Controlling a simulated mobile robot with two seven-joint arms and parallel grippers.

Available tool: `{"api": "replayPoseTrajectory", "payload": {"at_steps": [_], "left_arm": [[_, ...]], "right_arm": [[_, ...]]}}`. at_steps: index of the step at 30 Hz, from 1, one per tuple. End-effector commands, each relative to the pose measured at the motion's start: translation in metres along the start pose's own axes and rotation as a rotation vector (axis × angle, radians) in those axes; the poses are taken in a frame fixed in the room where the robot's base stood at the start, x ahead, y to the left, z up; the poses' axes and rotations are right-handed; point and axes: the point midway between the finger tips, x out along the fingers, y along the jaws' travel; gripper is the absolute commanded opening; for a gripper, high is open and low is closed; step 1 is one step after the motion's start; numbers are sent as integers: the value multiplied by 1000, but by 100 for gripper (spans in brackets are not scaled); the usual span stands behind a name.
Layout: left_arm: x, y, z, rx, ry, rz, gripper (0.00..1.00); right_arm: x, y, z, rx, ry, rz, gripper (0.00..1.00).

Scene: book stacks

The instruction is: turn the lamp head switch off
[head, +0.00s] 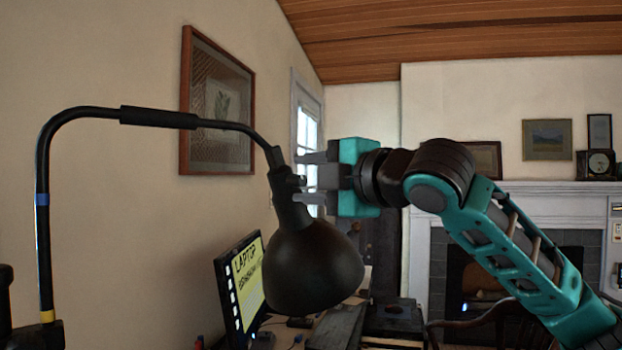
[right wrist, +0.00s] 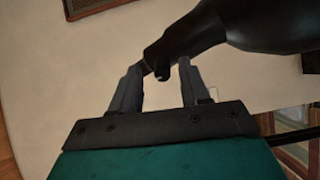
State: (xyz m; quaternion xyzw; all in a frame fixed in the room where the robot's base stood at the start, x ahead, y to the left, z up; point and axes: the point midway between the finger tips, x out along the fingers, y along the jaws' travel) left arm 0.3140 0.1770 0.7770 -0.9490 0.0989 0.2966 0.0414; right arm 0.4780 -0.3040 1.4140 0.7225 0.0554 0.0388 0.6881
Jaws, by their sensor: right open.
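The black desk lamp arches in from the left, and its dark bell-shaped head (head: 312,262) hangs at the middle of the head view. The head also shows in the right wrist view (right wrist: 270,22). A small black switch knob (right wrist: 162,74) sticks out of the narrow neck above the shade. My right gripper (head: 302,178) comes from the right and stands beside the neck with its fingers apart. In the right wrist view the knob lies between the two fingertips (right wrist: 160,66); I cannot tell whether either finger touches it. My left gripper is out of view.
A monitor (head: 240,285) with a yellow screen stands behind and below the lamp head on a cluttered desk (head: 338,325). A framed picture (head: 217,105) hangs on the left wall. A fireplace and mantel (head: 560,188) are at the back right.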

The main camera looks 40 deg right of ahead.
Motion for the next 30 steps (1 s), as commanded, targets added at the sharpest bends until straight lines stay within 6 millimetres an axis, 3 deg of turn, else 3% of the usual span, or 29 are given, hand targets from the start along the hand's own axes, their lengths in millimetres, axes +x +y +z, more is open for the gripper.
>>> {"api": "replayPoseTrajectory", "payload": {"at_steps": [7, 21, 30], "left_arm": [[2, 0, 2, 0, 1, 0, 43], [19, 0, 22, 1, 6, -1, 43], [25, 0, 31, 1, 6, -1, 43]], "right_arm": [[-11, -2, 1, -1, -1, -1, 46], [-99, -3, 1, -3, -5, 1, 46], [-127, -1, 0, -1, -1, 0, 46]]}}
